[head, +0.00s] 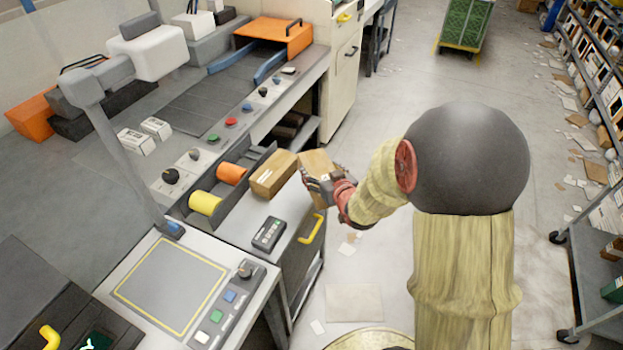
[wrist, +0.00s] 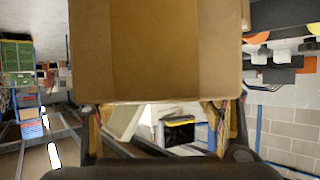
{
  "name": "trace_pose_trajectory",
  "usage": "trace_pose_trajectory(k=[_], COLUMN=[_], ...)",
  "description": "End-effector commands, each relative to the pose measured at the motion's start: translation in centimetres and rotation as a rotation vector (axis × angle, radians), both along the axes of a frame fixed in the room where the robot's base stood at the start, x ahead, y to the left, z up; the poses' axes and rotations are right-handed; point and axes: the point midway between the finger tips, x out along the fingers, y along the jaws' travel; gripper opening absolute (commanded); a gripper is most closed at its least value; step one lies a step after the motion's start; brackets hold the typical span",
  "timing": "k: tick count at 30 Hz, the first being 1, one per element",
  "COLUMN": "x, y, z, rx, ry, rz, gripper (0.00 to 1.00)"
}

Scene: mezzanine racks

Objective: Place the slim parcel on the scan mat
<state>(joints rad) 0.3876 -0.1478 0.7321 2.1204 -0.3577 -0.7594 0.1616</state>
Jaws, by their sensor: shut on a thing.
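The slim parcel (head: 316,162) is a brown cardboard box, held above the right edge of the counter in the head view. My gripper (head: 319,183) is shut on it from its near right side. In the wrist view, the parcel (wrist: 155,50) fills the upper middle, in front of the fingers of my gripper (wrist: 157,112). The scan mat (head: 170,284) is a grey square with a yellow border, lying bare on the worktop at lower left. It is well to the left of and nearer than the gripper.
Another brown parcel (head: 273,174) lies on the counter just left of the held one. A dark keypad device (head: 269,234) stands between it and the mat. A button panel (head: 226,305) borders the mat's right side. A grey post (head: 125,165) rises behind the mat.

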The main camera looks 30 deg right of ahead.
Motion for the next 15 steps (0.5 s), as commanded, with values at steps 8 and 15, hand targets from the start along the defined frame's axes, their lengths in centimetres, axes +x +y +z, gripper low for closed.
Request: trace_pose_trajectory(k=[8, 15], x=[4.9, 7.3], y=[-2.1, -3.1], z=[-3.7, -6.5], rx=[0.0, -0.001], ry=[0.0, -0.004], rz=[0.0, 0.0], gripper=[0.2, 0.2])
